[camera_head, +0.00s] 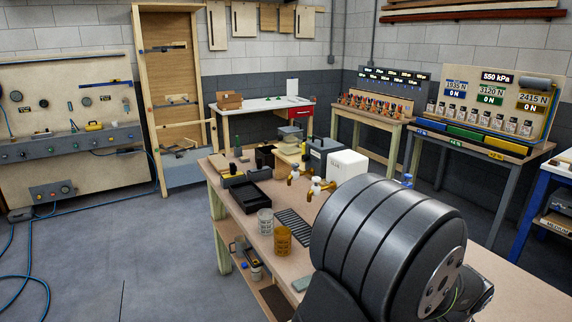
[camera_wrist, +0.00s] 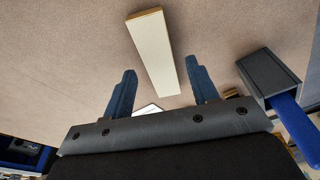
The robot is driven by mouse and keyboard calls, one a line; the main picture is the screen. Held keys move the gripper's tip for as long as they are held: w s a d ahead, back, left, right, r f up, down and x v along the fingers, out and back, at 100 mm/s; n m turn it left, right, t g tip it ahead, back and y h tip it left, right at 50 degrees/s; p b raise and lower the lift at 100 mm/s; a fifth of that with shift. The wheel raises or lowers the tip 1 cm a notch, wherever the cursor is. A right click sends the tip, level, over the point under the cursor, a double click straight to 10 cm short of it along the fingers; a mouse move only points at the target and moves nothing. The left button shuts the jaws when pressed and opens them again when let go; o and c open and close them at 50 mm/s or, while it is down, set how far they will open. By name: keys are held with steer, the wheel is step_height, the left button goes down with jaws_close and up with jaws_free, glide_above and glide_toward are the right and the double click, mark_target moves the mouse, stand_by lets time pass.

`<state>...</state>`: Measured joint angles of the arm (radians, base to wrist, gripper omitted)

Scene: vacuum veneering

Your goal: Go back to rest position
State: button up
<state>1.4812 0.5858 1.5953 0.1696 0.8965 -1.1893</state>
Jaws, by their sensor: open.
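My gripper (camera_wrist: 160,76) shows in the wrist view, with its two dark blue fingers spread wide apart. It is open and nothing is between its fingers. A pale cream strip with a wooden edge (camera_wrist: 153,50) lies on the brown surface beyond the fingertips, apart from them. In the head view my gripper cannot be seen. A large dark grey part of my own arm fills the lower right there and hides much of the workbench (camera_head: 237,195).
In the wrist view a grey block (camera_wrist: 270,75) with a blue handle (camera_wrist: 298,130) is close to the right finger. On the bench are a black tray (camera_head: 250,196), an amber cup (camera_head: 282,242), a clear cup (camera_head: 265,222), brass valves and a white box (camera_head: 347,169).

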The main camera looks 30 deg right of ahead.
steer(key=shift+w+f, duration=0.1)
steer(key=shift+f, duration=0.85)
steer(key=shift+r, duration=2.15)
steer(key=shift+f, duration=0.1)
